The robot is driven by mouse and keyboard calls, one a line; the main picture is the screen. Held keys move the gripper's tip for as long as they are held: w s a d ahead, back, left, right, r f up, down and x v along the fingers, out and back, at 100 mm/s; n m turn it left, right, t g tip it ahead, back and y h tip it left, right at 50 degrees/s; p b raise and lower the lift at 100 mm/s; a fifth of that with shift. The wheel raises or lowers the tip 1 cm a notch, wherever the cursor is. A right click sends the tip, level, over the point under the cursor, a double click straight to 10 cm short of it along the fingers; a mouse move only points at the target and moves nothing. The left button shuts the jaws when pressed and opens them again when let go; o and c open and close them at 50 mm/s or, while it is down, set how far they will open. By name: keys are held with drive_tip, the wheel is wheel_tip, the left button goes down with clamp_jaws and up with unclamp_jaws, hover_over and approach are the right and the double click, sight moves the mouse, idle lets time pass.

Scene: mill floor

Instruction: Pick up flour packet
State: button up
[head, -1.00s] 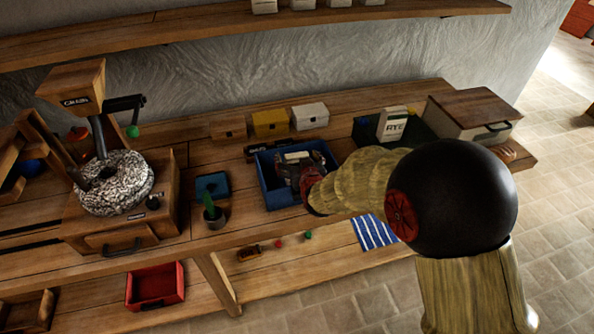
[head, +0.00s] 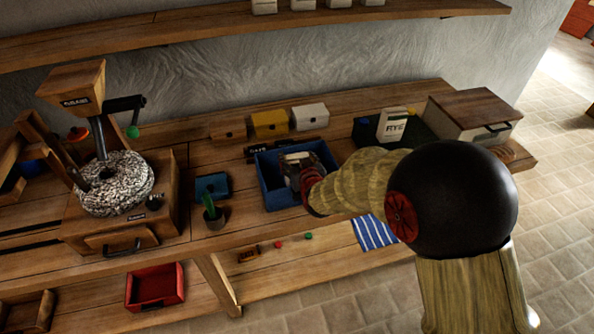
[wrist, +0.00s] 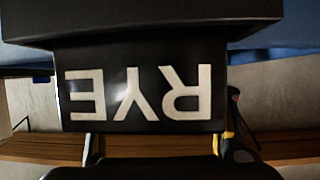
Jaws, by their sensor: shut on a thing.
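My gripper (head: 298,168) reaches into the blue crate (head: 270,194) on the bench and is shut on a packet. In the wrist view the packet (wrist: 140,94) fills the middle between the fingers, with a dark, shaded face and the word RYE upside down in white letters. In the head view the packet is mostly hidden by my gripper and wrist. Another pale packet marked RYE (head: 393,125) stands in the dark green tray (head: 361,131) to the right.
A millstone grinder (head: 115,185) stands on the left of the bench. A lidded wooden box (head: 470,120) is at the right.

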drive_tip(key=c, duration=0.6)
drive_tip(key=shift+r, duration=0.15)
